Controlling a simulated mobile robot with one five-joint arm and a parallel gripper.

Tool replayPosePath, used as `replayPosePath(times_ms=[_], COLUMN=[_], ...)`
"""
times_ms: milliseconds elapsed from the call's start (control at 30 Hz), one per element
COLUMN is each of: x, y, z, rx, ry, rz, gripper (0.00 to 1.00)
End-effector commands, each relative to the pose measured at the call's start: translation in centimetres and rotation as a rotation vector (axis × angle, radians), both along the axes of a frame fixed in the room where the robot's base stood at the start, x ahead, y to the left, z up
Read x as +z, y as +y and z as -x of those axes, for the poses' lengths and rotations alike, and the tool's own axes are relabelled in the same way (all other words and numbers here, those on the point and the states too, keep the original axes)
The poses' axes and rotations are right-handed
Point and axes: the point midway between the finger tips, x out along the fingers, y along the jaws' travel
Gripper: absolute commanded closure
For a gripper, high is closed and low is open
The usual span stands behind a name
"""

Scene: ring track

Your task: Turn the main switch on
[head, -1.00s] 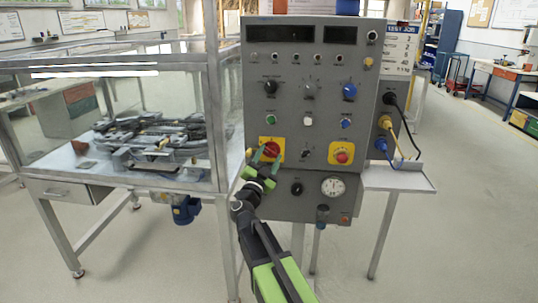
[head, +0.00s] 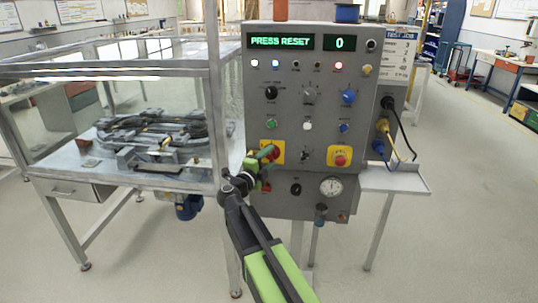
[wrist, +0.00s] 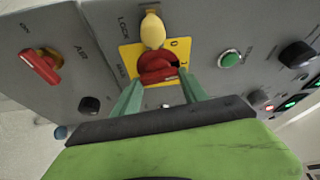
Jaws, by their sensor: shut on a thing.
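The main switch is a red rotary handle (wrist: 157,70) on a yellow plate (wrist: 128,55), low on the left of the grey control panel (head: 318,115). In the head view the red handle (head: 275,150) shows partly behind my fingers. My gripper (head: 267,152) is at the switch, its green fingers on either side of the handle and shut on it. The wrist view shows the fingertips (wrist: 158,82) at the handle's near side. A yellow knob-like piece (wrist: 152,30) sits by the handle at the LOCK marking. The panel display (head: 281,42) is lit and reads "PRESS RESET" and "0".
A red AIR lever (wrist: 42,66) is beside the switch in the wrist view. A red emergency button (head: 340,160) on yellow is to the right. A glass-sided metal bench (head: 130,170) stands left of the panel. Cables (head: 402,135) hang at the panel's right side.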

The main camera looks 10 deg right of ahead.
Motion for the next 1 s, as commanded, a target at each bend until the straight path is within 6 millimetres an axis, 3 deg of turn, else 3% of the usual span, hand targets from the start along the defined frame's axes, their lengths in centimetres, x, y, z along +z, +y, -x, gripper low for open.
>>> replayPosePath(times_ms=[300,833,867,1000], x=[0.09,-0.07,-0.07,-0.06], y=[0.09,0.07,0.07,0.05], z=[0.02,0.03,0.03,0.02], rx=[0.002,0.001,0.001,0.001], ry=[-0.035,-0.042,-0.042,-0.042], rz=[-0.108,-0.132,-0.132,-0.131], gripper=[0.9,0.9,0.48,0.3])
